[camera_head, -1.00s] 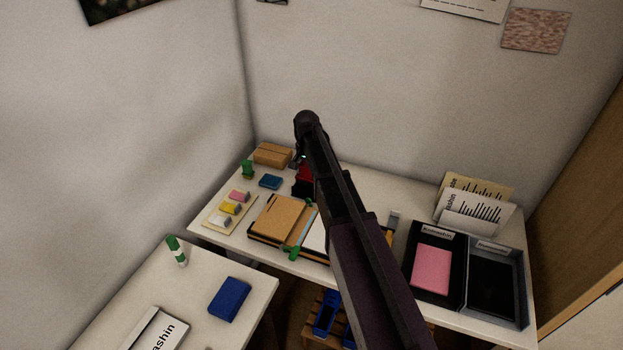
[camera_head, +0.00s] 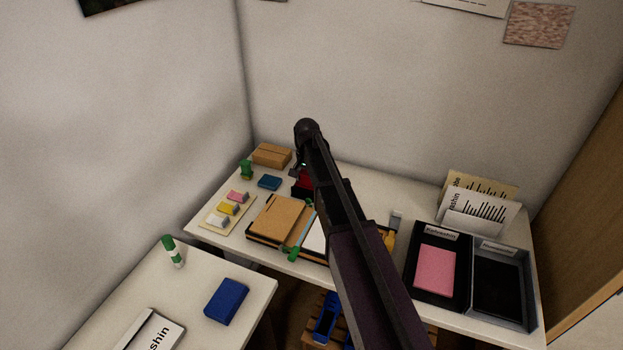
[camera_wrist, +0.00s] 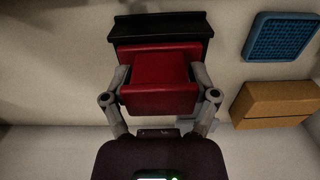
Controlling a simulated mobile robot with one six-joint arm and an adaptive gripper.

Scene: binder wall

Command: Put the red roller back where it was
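The red roller (camera_wrist: 158,88) shows in the wrist view as a red block between the two fingers of my gripper (camera_wrist: 160,76). The fingers press against its left and right sides. Directly beyond the roller is a black, flat holder (camera_wrist: 160,26); the two overlap in view, and I cannot tell whether they touch. In the head view, the red roller (camera_head: 305,180) is partly hidden by my arm near the back of the desk, and my fingers are mostly hidden too.
A cardboard box (camera_head: 271,154), a blue pad (camera_head: 269,183) and a green object (camera_head: 246,169) are to the left. A brown clipboard stack (camera_head: 280,222) lies in front. Black and grey trays (camera_head: 411,285) are at right. The desk right of my arm has free room.

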